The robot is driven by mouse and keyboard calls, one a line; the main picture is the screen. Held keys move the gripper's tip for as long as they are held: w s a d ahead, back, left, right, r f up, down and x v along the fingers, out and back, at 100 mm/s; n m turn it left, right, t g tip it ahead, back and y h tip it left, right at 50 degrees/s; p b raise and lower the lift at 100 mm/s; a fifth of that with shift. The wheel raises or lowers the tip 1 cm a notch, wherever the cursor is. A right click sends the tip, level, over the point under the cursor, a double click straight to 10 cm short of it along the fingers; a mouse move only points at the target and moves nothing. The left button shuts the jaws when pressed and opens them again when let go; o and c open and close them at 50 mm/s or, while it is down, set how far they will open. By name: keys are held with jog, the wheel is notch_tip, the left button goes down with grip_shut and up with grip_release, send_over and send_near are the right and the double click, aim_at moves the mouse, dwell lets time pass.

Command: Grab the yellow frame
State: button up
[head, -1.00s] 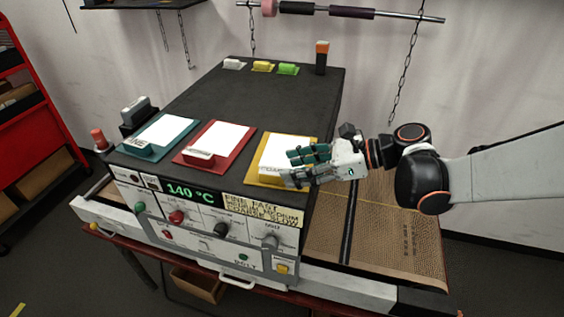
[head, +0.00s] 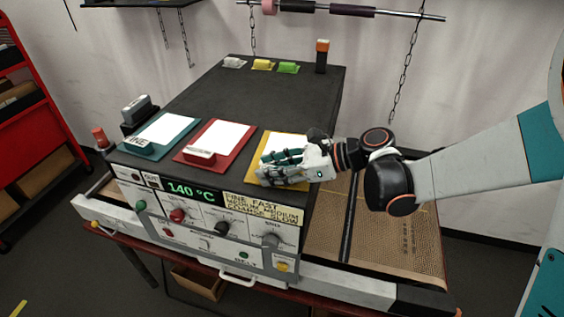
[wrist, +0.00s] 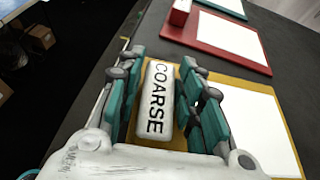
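The yellow frame (head: 288,135) lies on the black machine top at its front right corner, with a white panel in it. In the wrist view the yellow frame (wrist: 228,80) carries a white handle block marked COARSE (wrist: 155,100). My gripper (head: 268,172) is low over the frame's front edge. In the wrist view my gripper (wrist: 162,65) has teal fingers on both sides of the block, with a narrow gap showing on the right. Contact on the left side is unclear. In the head view my gripper hides the block.
A red frame (head: 190,154) lies close to the left, and a teal frame (head: 129,149) beyond it. The machine top's middle is clear. A brown conveyor belt (head: 400,235) lies right.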

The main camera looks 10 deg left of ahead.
grip_shut()
jog(key=shift+r, duration=0.15)
